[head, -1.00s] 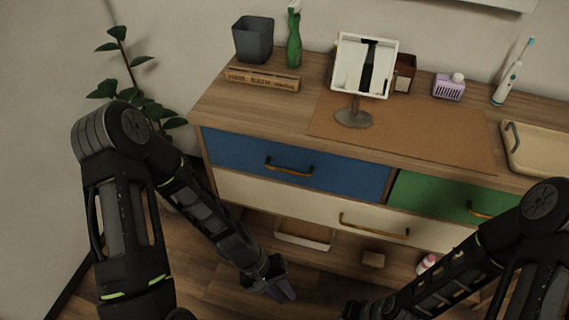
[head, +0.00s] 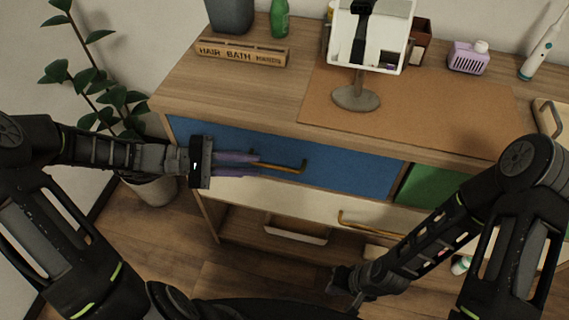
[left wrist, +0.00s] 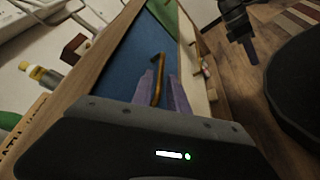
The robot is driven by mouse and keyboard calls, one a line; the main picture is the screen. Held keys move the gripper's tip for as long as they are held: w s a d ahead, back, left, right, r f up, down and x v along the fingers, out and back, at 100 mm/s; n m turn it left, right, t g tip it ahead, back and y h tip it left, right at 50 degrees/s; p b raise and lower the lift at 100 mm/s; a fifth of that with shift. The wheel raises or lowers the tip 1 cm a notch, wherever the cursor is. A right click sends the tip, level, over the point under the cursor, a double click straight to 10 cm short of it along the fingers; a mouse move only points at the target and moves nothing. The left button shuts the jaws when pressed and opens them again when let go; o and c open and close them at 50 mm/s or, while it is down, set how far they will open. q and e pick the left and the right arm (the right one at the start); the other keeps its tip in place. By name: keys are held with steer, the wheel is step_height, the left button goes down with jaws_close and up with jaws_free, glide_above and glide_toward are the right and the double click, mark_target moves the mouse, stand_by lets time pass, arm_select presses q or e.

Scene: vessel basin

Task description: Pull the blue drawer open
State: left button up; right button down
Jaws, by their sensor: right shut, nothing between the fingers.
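The blue drawer (head: 345,168) is shut, flush with the front of the wooden cabinet, at its upper left. Its brass handle (head: 290,169) runs across the drawer front; it also shows in the left wrist view (left wrist: 157,70). My left gripper (head: 256,164) points right along the drawer front, at the handle's left end. In the left wrist view its purple fingers (left wrist: 164,82) are apart, one on each side of the handle; I cannot tell whether they touch it. My right gripper (head: 338,284) is shut and empty, low in front of the cabinet.
A cream drawer (head: 320,205) lies below and a green drawer (head: 430,188) to the right. On the top stand a round-based stand (head: 357,97), a wooden sign (head: 243,53) and a purple bottle holder (head: 467,58). A potted plant (head: 150,185) stands left of the cabinet.

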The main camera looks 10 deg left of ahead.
mark_target(272, 167)
arm_select(q)
steer(key=shift+x, duration=3.75)
steer(key=shift+f, duration=0.1)
jaws_close()
